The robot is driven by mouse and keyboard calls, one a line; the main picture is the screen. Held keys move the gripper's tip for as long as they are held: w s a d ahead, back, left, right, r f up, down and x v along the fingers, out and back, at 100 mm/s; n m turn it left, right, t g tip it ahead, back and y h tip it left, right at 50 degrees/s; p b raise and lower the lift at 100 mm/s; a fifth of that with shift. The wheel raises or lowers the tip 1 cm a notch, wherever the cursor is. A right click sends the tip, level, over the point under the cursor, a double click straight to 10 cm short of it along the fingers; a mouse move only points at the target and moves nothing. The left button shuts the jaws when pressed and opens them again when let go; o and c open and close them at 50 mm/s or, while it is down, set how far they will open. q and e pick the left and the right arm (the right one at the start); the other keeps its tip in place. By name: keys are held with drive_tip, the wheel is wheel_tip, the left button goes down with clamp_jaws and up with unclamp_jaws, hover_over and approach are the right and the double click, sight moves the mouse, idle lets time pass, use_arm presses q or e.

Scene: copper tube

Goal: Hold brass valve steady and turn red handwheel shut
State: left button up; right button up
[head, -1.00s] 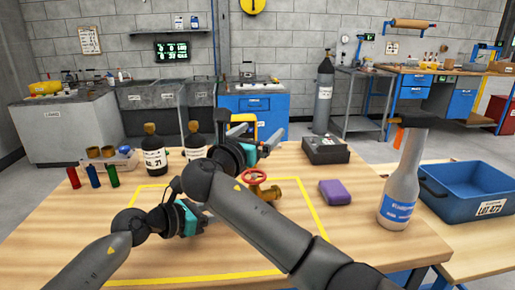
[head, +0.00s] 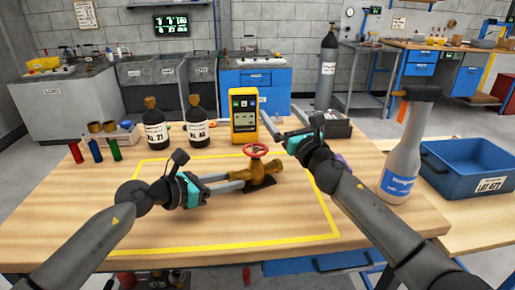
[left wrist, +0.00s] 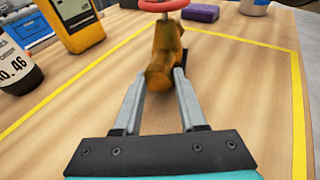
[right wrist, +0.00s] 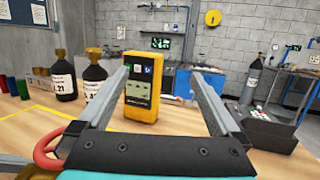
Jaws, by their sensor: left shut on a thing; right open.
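The brass valve (head: 258,177) stands on a dark base inside the yellow outline on the table. Its red handwheel (head: 256,150) sits on top. My left gripper (head: 232,181) is shut on the left end of the valve body; the left wrist view shows the brass body (left wrist: 162,65) between its two fingers (left wrist: 158,85). My right gripper (head: 285,138) is open and empty, above and to the right of the handwheel. In the right wrist view, part of the red handwheel (right wrist: 47,146) shows at the lower left, outside the fingers.
A yellow meter (head: 244,117) stands behind the valve. Two dark bottles (head: 155,130) and several small coloured vials (head: 94,150) stand at the left. A spray bottle (head: 401,160) and blue bin (head: 470,168) are at the right. A purple block (left wrist: 201,12) lies beyond the valve.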

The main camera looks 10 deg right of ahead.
sight(267, 151)
drive_tip(key=s+d+f+n+g+y, duration=0.2)
drive_tip(key=s+f+n+g+y, duration=0.15)
drive_tip(key=s+g, duration=0.2)
drive_tip(key=s+d+f+n+g+y, duration=0.1)
drive_tip(key=s+f+n+g+y, duration=0.1)
drive_tip(key=s+n+g+y, duration=0.4)
drive_tip(key=shift+m+t+h, duration=0.35)
drive_tip(key=shift+m+t, duration=0.3)
drive_tip(key=shift+t, duration=0.2)
drive_tip(key=x, duration=1.1)
drive_tip(key=shift+s+a+r, duration=0.15)
drive_tip(key=shift+s+a, duration=0.1)
drive_tip(key=shift+s, duration=0.15)
drive_tip(key=shift+c, duration=0.2)
drive_tip(key=c, duration=1.3)
drive_tip(key=shift+o, duration=0.2)
